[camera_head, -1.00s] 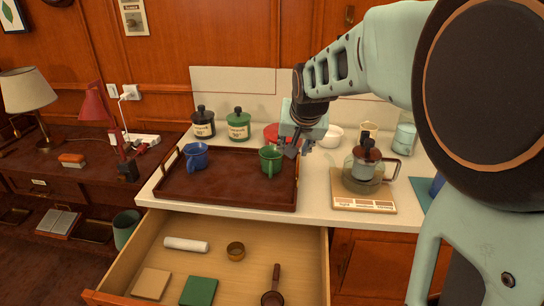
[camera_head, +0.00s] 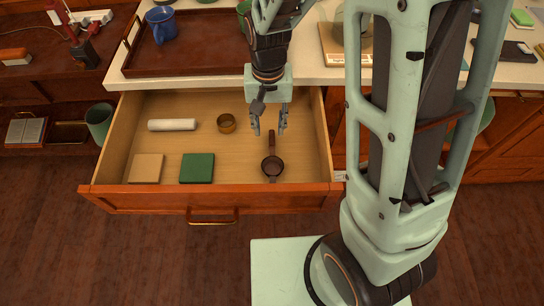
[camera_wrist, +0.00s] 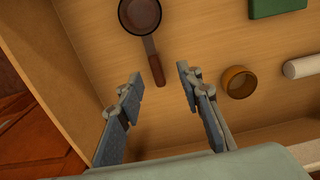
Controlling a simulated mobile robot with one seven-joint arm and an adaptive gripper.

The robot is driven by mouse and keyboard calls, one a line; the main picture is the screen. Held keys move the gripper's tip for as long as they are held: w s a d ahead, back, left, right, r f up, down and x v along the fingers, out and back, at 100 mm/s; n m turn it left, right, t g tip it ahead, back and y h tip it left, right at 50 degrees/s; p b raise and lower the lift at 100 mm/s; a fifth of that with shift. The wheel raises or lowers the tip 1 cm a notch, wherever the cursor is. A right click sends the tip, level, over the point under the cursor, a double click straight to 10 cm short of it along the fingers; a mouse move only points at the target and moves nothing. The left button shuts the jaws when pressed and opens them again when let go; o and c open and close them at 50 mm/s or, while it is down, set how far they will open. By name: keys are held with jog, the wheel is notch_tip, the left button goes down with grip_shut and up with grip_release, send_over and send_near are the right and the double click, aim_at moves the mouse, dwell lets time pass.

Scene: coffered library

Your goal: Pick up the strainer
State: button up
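The strainer (camera_head: 272,167) lies in the open drawer (camera_head: 233,164), near its right side. It has a dark round bowl and a brown handle pointing toward the back of the drawer. In the wrist view the strainer (camera_wrist: 141,15) has its bowl at the top, with the handle end between and beyond my fingertips. My gripper (camera_head: 269,132) is open and empty, pointing down above the handle, apart from it. The fingers also show in the wrist view (camera_wrist: 159,80).
The drawer also holds a white roll (camera_head: 172,125), a small brown ring-like cup (camera_head: 227,123), a tan square (camera_head: 146,168) and a green square (camera_head: 197,168). A brown tray (camera_head: 200,48) with a blue mug (camera_head: 162,24) is on the counter behind.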

aim_at(272, 140)
jog(key=f, duration=0.4)
jog(key=f+b, duration=0.1)
jog(key=shift+d+f, duration=0.35)
jog(key=shift+f, duration=0.05)
grip_shut()
